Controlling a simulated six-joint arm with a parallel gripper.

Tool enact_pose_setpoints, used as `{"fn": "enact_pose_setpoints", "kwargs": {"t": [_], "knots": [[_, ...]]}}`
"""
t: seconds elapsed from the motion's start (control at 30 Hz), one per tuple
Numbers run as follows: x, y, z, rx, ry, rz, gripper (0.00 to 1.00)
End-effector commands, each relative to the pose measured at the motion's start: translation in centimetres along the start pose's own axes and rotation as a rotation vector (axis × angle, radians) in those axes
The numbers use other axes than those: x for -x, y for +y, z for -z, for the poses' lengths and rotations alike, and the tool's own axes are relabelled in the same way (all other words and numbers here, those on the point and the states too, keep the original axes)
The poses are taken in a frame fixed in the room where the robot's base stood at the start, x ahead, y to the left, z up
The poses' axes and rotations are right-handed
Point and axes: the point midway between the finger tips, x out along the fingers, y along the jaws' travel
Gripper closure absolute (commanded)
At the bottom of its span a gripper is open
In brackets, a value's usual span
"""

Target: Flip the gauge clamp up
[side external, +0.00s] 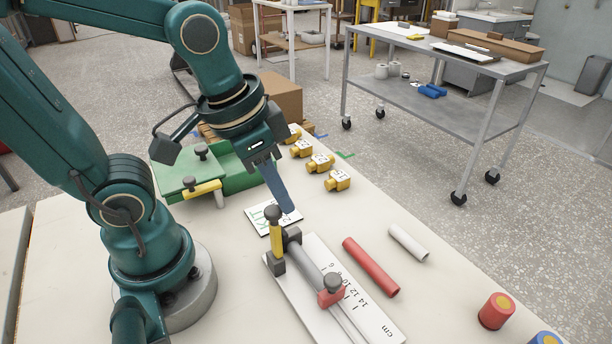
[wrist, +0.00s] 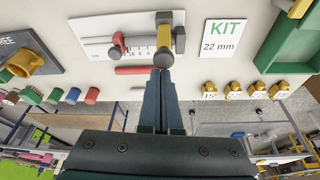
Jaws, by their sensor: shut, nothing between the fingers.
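The gauge is a white board (side external: 292,303) with a centimetre scale, a grey tube (side external: 308,261) lying along it and a red slider (side external: 331,297) with a dark knob. Its clamp is a yellow lever (side external: 277,241) with a dark round knob on top, standing about upright at the board's far end. In the wrist view the yellow lever (wrist: 164,37) shows just ahead of my fingertips. My gripper (side external: 290,209) is shut and empty, its tips beside the clamp knob at about knob height. I cannot tell whether they touch it.
A red tube (side external: 370,267) and a pale tube (side external: 408,243) lie right of the gauge. A KIT 22 mm card (wrist: 222,36) lies behind it. Several yellow fittings (side external: 337,181) line the table edge. A green fixture (side external: 177,178) stands behind. A red cylinder (side external: 496,310) stands front right.

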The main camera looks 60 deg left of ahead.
Motion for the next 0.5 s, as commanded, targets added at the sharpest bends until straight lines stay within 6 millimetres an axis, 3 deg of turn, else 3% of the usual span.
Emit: {"fn": "enact_pose_setpoints", "kwargs": {"t": [0.23, 0.5], "knots": [[-0.1, 0.0, 0.1, -0.001, -0.014, 0.0, 1.0], [-0.3, 0.0, 2.7, 0.0, -0.007, 0.0, 1.0]]}}
